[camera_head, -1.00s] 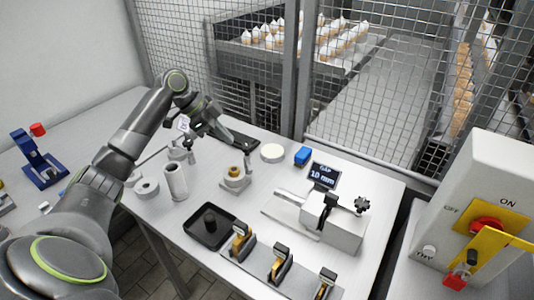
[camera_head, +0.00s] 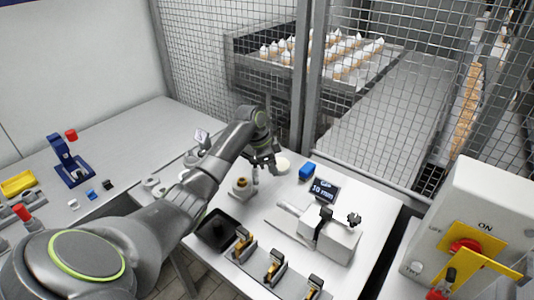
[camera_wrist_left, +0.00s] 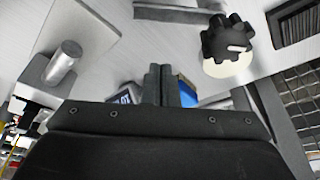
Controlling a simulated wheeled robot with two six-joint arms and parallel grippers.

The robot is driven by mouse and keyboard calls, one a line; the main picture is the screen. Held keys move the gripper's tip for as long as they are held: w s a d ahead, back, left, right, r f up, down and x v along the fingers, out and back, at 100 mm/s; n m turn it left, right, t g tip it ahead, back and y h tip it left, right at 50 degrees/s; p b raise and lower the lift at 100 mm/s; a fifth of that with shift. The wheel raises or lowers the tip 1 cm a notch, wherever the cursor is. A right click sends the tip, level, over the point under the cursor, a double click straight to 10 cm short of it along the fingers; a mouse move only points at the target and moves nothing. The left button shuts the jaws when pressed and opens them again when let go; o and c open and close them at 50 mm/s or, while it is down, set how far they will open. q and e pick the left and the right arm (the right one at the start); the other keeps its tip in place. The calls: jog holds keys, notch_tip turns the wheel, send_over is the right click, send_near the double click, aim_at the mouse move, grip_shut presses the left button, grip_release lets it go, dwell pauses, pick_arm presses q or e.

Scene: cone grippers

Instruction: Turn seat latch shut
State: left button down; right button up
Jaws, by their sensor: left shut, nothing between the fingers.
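A small grey fixture with a brass-coloured ring (camera_head: 241,185) stands on the white table, left of the middle in the head view. I take it for the seat; its latch is too small to tell apart. My left gripper (camera_head: 266,170) is just behind and right of it, pointing down, apart from the ring as far as I can see. In the left wrist view its two fingers (camera_wrist_left: 160,84) are shut together and empty. That view also shows a grey cylinder (camera_wrist_left: 64,62) on a plate and a black lobed knob (camera_wrist_left: 228,40). My right gripper is not in view.
Behind the gripper lie a cream disc (camera_head: 283,162) and a blue block (camera_head: 306,172). A black tray (camera_head: 217,229) and several black-and-brass clips are in front. A mesh fence (camera_head: 225,85) bounds the back.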

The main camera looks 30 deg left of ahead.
aim_at(256, 169)
pick_arm(q)
jog(key=shift+s+a+f+p, duration=0.2)
jog(key=shift+s+a+p, duration=0.3)
jog(key=shift+a, duration=0.1)
jog(key=shift+s+a+f+p, duration=0.15)
jog(key=shift+s+a+p, duration=0.25)
jog(key=shift+a, duration=0.2)
jog(key=shift+s+a, duration=0.3)
jog(key=shift+s, duration=0.05)
jog(key=shift+f, duration=0.1)
